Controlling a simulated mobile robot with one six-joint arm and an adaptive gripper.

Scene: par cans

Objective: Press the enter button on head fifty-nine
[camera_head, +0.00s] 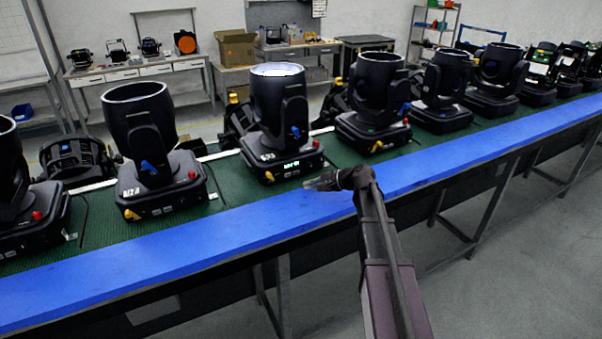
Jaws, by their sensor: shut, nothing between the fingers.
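A row of black moving-head lights stands on the green bench top. The head nearest my gripper (278,110) has a lit barrel top and a small lit green display (291,165) on the front of its base. Its number and its enter button are too small to make out, so I cannot tell which head is fifty-nine. My gripper (308,184) is shut and empty, just in front of and below that base, over the blue front edge. I cannot tell whether it touches anything.
Other heads stand close by, one to the left (143,130) and one to the right (374,100). The bench's blue edge strip (150,245) runs across the view. A back table (140,72) holds more gear. Grey floor is open at the lower right.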

